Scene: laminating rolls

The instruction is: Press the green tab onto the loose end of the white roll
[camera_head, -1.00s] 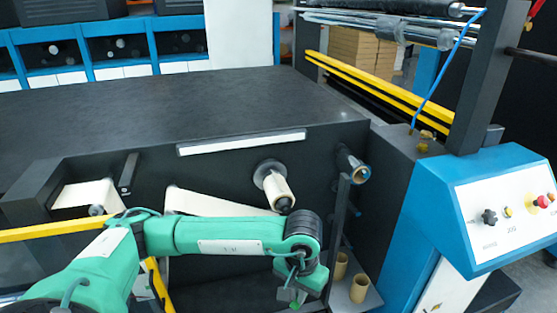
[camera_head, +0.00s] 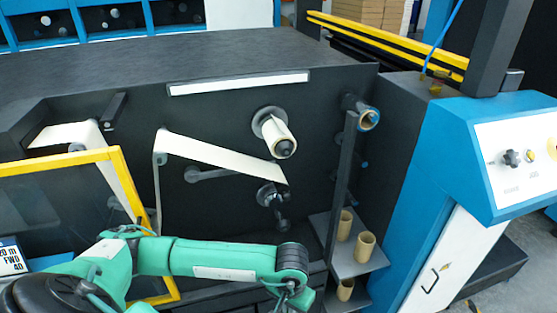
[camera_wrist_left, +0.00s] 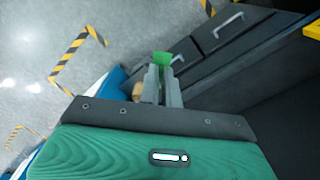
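The white strip (camera_head: 220,157) runs down to the right from a small roller at its left, and its loose end hangs below the roll. The white roll (camera_head: 281,139) sits on a spindle in the dark machine face. My left arm crosses the bottom of the head view, with its wrist at the lower edge below the strip; the gripper itself is mostly cut off there. In the left wrist view, my left gripper (camera_wrist_left: 162,72) has its two fingers close together with the green tab (camera_wrist_left: 162,58) at their tips. My right gripper is not in view.
A yellow-framed clear guard (camera_head: 116,163) stands at left. A rack (camera_head: 361,264) with several cardboard cores and an upright post stands right of my left wrist. A blue control cabinet (camera_head: 430,150) is at far right. A black roller arm (camera_head: 272,196) projects below the strip's end.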

